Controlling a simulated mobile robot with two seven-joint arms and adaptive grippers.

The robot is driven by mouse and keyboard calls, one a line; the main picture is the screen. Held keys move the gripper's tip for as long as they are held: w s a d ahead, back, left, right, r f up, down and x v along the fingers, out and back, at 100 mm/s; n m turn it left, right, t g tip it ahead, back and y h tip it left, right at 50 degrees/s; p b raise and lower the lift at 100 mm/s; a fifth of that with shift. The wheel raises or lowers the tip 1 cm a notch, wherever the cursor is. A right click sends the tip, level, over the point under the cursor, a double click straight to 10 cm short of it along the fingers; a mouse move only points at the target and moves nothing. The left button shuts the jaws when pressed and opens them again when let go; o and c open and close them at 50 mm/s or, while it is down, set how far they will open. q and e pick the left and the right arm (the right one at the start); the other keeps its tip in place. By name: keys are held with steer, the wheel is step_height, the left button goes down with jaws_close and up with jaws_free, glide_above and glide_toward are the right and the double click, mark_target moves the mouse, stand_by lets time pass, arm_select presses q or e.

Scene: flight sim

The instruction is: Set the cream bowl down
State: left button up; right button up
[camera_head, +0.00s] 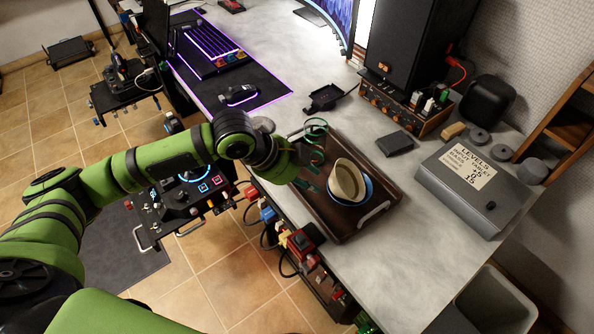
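The cream bowl (343,178) sits tilted over a blue dish (367,189) on the dark wooden tray (343,228). Its hollow side shows, and it covers much of the dish. I cannot tell exactly how the bowl and dish touch. My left gripper (313,158) reaches over the tray's left part, just left of the bowl. Its thin green fingers look spread apart, with nothing clearly between them. My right gripper is out of view.
A grey box with a paper note (470,190) stands right of the tray. A black wallet-like item (394,143) and a small black holder (325,97) lie behind it. Cables and plugs (299,240) line the desk's front edge. Bare desktop (400,270) lies right of the tray.

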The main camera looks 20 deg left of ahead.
arm_select(q)
steer(key=shift+v, duration=2.15)
